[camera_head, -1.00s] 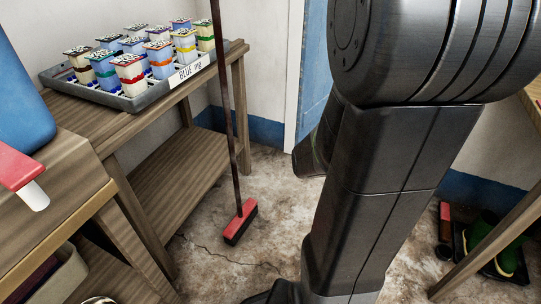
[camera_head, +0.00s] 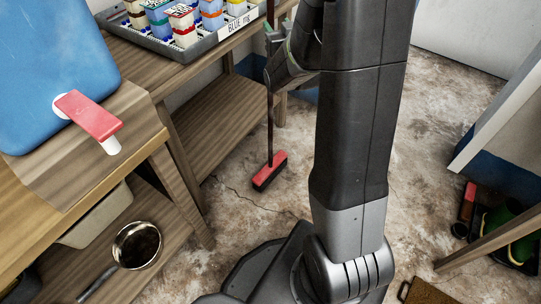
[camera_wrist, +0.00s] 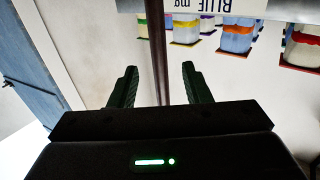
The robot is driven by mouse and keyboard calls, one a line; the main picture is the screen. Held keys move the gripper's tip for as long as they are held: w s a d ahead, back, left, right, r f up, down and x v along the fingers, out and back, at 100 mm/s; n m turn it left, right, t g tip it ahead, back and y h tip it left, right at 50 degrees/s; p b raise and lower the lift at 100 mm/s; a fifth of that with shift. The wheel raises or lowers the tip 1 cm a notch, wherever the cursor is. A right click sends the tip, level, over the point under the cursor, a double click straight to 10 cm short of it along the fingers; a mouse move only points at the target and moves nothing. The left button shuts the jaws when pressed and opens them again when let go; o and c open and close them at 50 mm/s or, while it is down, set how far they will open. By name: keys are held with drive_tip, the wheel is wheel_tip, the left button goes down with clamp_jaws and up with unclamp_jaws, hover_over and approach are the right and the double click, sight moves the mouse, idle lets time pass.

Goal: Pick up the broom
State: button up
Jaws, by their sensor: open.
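The broom (camera_head: 268,171) stands upright on the floor beside the wooden table. It has a red head with dark bristles and a thin dark brown handle. My gripper (camera_head: 277,36) is high up at the handle, by the table's corner, and partly hidden by my arm in the head view. In the wrist view, the open fingers (camera_wrist: 160,78) have the handle (camera_wrist: 159,50) showing in the gap between them, nearer the middle than either finger. Neither finger visibly touches it. How deep the handle sits between them is hard to tell.
A grey tray (camera_head: 205,45) of small pots, labelled "BLUE mg", sits on the table close to my gripper. A blue container (camera_head: 55,70) with a red tap stands left. A pan (camera_head: 137,245) lies on the lower shelf. Open floor lies right of my arm.

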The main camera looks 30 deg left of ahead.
sight(272, 17)
drive_tip(key=x, duration=0.7)
drive_tip(key=shift+w+a+f, duration=0.1)
drive_tip(key=shift+w+a, duration=0.1)
clamp_jaws()
